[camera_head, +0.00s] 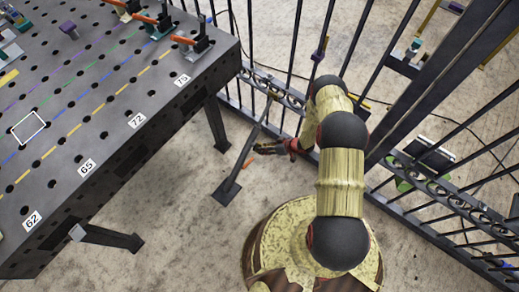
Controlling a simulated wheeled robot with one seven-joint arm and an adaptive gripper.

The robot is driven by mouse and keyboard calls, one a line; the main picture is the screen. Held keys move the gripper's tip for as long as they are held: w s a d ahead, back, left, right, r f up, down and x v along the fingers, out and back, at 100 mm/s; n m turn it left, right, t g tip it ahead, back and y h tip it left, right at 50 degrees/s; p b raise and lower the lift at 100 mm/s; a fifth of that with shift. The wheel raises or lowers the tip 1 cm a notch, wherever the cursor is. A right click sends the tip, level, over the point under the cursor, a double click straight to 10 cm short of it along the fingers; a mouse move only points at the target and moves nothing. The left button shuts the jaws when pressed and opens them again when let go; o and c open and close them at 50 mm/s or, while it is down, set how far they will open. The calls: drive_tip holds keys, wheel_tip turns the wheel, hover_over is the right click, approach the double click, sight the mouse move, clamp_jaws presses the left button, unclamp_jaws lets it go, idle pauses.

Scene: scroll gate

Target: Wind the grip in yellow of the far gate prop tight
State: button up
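A dark slanted prop (245,154) runs from a flat foot plate (227,193) on the floor up to the barred gate (285,97). My gripper (262,149) reaches left from the end of my arm and is close beside the prop's middle. It is small and dark here, so I cannot tell whether its fingers are open or shut, or whether they touch the prop. A small orange piece (249,162) shows by the prop near the fingertips. I cannot clearly make out a yellow grip on the prop; my gripper may cover part of it.
A dark perforated table (100,120) with numbered labels and clamps fills the left, its leg (216,124) near the prop. Fence bars and a thick post (440,85) stand at the right. A dark box and green object (403,185) lie beyond the fence. Floor below the prop is clear.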

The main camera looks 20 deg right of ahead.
drive_tip(key=shift+b+x, duration=0.65)
drive_tip(key=shift+x, duration=1.55)
drive_tip(key=c, duration=0.8)
clamp_jaws()
